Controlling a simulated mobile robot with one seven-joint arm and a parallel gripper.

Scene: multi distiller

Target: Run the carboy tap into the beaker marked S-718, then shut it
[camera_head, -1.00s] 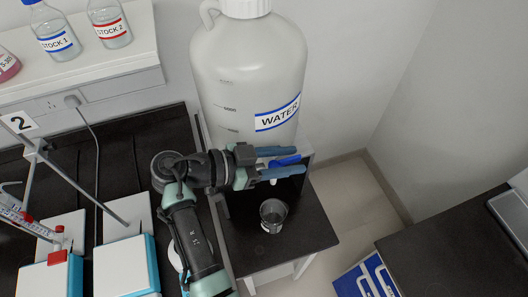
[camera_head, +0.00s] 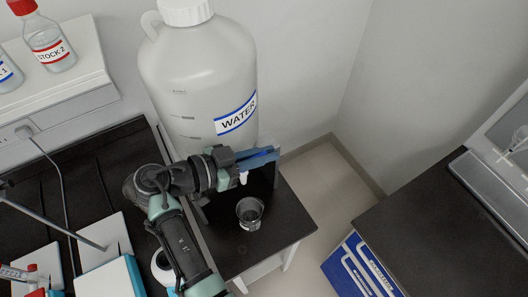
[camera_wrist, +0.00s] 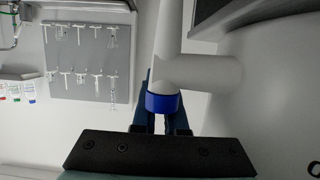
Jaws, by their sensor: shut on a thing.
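The white carboy (camera_head: 200,85) labelled WATER stands at the back. Its tap has a white spout (camera_head: 243,178) in the head view; the white tap body (camera_wrist: 200,73) and blue handle (camera_wrist: 163,103) show in the wrist view. My gripper (camera_head: 268,157) is at the tap, shut on the blue handle, which its fingers mostly hide in the head view. In the wrist view my gripper's fingers (camera_wrist: 161,120) are on both sides of the handle. A clear beaker (camera_head: 250,213) stands upright below the spout. Its marking is not readable, and I see no stream.
The beaker is on a small black stand (camera_head: 285,225). Bottles, including STOCK 2 (camera_head: 50,45), stand on a white shelf at upper left. Tools hang on a grey panel (camera_wrist: 90,65).

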